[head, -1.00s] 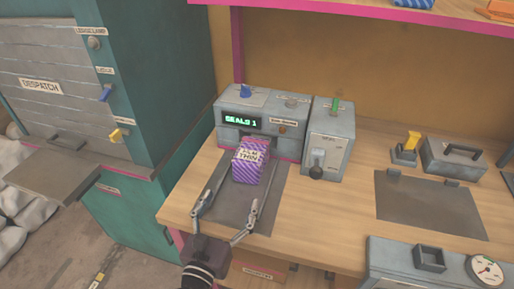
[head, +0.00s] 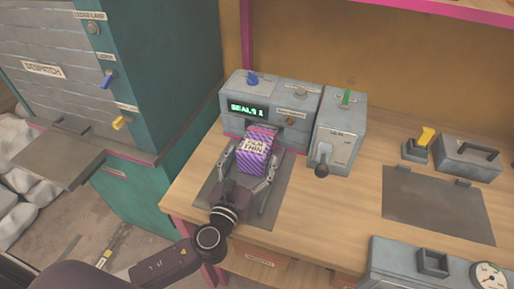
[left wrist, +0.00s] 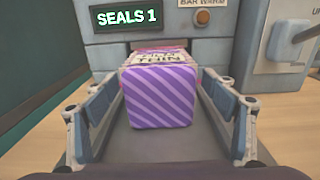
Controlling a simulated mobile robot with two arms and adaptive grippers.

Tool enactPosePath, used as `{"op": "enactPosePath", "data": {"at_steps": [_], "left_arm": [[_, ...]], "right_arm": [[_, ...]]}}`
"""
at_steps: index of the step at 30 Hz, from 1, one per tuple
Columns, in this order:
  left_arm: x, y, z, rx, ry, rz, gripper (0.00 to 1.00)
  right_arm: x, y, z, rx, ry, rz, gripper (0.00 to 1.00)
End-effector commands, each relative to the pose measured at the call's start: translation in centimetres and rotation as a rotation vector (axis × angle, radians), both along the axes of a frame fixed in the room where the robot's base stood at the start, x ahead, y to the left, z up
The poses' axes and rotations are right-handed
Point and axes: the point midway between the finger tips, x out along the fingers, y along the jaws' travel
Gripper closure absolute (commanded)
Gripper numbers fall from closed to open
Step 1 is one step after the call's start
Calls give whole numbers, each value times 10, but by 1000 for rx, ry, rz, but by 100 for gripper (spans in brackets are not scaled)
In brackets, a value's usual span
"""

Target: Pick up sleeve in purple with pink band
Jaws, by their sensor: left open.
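The purple striped sleeve (head: 257,153), with a pink band and a white label, stands on the dark mat in front of the sealing machine. In the left wrist view the sleeve (left wrist: 160,95) is centred, with its striped face toward me and its label on top. My left gripper (head: 250,172) is open, with one finger on each side of the sleeve. In the left wrist view gaps show between the fingers of the gripper (left wrist: 160,118) and the sleeve's sides. The sleeve's far end is hidden. My right gripper is not in view.
The machine (head: 280,100) with the "SEALS 1" display is right behind the sleeve. A grey lever box (head: 338,135) stands close on its right. The dark mat (head: 213,180) lies underneath. Bare wooden table (head: 335,210) is free to the right.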

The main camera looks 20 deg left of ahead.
Motion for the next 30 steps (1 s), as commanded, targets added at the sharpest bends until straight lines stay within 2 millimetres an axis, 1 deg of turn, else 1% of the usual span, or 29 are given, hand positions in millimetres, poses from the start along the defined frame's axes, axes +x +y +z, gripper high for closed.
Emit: {"op": "enactPosePath", "data": {"at_steps": [1, 3, 6, 10, 16, 30], "left_arm": [[10, 0, 3, 0, -3, 1, 22], [20, 0, 3, 1, -2, 1, 22], [32, 0, 1, 0, -1, 1, 22], [38, -1, 0, 0, 1, 0, 22], [38, -1, 0, 0, 1, 0, 22], [38, 0, 0, 0, 1, 0, 74]], "right_arm": [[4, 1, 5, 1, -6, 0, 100], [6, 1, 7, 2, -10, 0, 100], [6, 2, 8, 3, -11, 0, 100], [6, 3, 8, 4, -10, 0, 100], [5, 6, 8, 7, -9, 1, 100], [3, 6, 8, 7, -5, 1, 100]]}}
